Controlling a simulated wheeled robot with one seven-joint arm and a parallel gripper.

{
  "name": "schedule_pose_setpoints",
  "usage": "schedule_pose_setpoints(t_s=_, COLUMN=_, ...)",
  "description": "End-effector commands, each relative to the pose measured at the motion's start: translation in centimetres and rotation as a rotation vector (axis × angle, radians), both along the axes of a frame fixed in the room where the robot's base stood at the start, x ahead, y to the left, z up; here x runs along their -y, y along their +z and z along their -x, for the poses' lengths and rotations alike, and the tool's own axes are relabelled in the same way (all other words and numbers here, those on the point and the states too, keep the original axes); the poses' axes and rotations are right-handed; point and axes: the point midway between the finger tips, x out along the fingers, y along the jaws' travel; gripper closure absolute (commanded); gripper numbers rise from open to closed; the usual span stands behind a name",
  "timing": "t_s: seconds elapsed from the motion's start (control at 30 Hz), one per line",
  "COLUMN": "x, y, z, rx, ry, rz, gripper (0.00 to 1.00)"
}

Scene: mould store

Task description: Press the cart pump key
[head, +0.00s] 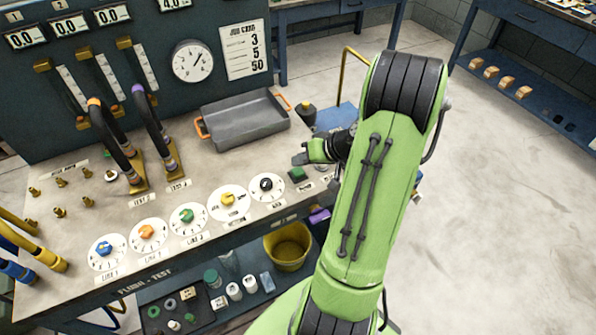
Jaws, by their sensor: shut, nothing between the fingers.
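My gripper (298,158) is shut and empty at the right end of the bench panel, its tip pointing left. A green key (298,174) on a dark base sits on the bench top just below the gripper tip in the picture. I cannot tell whether the tip touches it. Small labels (305,188) lie beside the key, too small to read, so I cannot tell if this is the cart pump key. My green arm hides the bench's right end and part of what stands behind it.
A grey tray (240,120) with orange handles stands behind the key. A row of coloured dials, with a black knob (265,187) nearest, lies to the left. A dark block (305,112) and a blue surface (338,117) with a yellow rail (343,75) are behind my gripper. Floor at right is clear.

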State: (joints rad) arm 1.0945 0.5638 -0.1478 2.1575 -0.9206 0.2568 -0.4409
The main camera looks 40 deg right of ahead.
Motion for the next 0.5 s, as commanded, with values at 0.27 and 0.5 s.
schedule_pose_setpoints(t_s=0.27, x=0.0, y=-0.9, z=0.0, rx=0.0, ry=0.0, rz=0.0, gripper=1.0)
schedule_pose_setpoints(t_s=0.5, x=0.0, y=-0.9, z=0.0, rx=0.0, ry=0.0, rz=0.0, gripper=1.0)
